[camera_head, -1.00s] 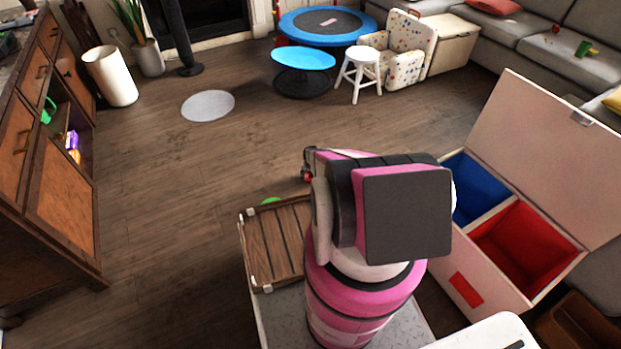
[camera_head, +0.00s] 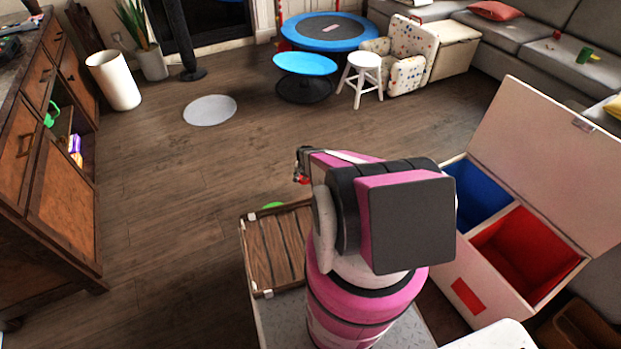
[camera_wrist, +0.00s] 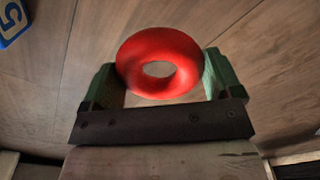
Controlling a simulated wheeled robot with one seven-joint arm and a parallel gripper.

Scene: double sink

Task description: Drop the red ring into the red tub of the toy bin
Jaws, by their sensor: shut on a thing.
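The red ring (camera_wrist: 158,45) is held between the green fingers of my gripper (camera_wrist: 160,82) in the wrist view, above a wood-plank surface. The fingers press on its left and right sides, and its hole faces the camera. In the head view, only a small red patch shows by my gripper (camera_head: 303,166); my arm hides most of it. The toy bin (camera_head: 492,291) stands at the right with its lid raised. Its red tub (camera_head: 525,250) is at the near side, open and empty as far as I see. My gripper is well left of the bin.
A blue tub (camera_head: 478,195) adjoins the red one. A slatted wooden crate (camera_head: 273,246) sits on my front deck, with a green item beyond it. A wooden cabinet (camera_head: 62,185) lines the left. Open floor lies ahead; a blue table (camera_head: 305,63) and stool (camera_head: 363,75) stand farther back.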

